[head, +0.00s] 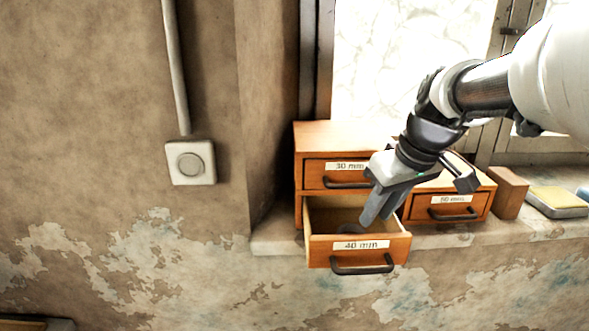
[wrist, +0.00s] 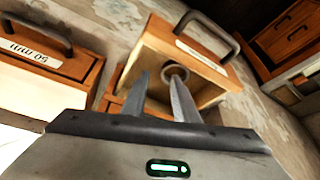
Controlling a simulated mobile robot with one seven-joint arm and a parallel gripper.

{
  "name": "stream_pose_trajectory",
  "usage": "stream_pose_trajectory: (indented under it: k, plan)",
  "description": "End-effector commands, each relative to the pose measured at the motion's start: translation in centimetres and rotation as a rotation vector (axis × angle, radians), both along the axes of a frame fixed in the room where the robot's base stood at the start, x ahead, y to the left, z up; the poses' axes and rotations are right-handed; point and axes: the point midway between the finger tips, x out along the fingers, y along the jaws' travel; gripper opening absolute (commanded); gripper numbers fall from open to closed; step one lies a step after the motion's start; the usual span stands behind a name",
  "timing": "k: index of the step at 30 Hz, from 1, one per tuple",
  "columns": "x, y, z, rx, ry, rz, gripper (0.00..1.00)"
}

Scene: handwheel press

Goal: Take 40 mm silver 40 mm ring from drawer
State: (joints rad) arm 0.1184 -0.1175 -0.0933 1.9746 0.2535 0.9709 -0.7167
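The drawer labelled 40 mm (head: 361,246) is pulled open in the head view. It also shows in the wrist view (wrist: 150,48), with its label and dark handle. A small round grey ring (wrist: 176,72) lies inside it. In the head view a dark shape on the drawer floor beside my fingers is probably this ring, partly hidden. My gripper (head: 370,222) points down into the open drawer. In the wrist view my gripper (wrist: 161,76) has its two fingers apart with nothing held. The ring appears just beyond the fingertips, nearer the right one; I cannot tell whether they touch.
A closed drawer labelled 30 mm (head: 335,174) sits directly above. A closed drawer labelled 50 mm (head: 449,206) is at the right. A wooden block (head: 510,192) and a yellow-topped tin (head: 557,200) stand on the sill farther right. Space in front of the drawers looks free.

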Motion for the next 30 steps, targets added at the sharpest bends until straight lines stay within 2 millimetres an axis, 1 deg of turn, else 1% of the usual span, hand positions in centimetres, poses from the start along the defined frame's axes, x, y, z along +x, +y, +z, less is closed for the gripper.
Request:
stream_pose_trajectory:
  k: [2, 7, 10, 13, 19, 20, 24, 25, 30]
  plan:
    - [0.2, 0.3, -0.6, 0.001, 0.002, 0.002, 0.27]
    - [1.2, 1.5, -2.8, 0.002, 0.005, 0.002, 0.27]
    - [1.7, 1.6, -4.0, 0.001, 0.004, 0.000, 0.27]
    - [1.9, 1.6, -4.5, 0.001, 0.001, -0.001, 0.27]
    - [1.9, 1.6, -4.5, 0.000, 0.001, 0.000, 0.27]
    - [1.9, 1.6, -4.5, 0.000, 0.001, 0.000, 0.25]
    - [1.9, 1.6, -4.5, 0.000, 0.001, 0.000, 0.01]
    - [1.9, 1.6, -4.5, 0.000, 0.001, 0.000, 0.00]
    - [1.9, 1.6, -4.5, 0.000, 0.001, 0.000, 0.00]
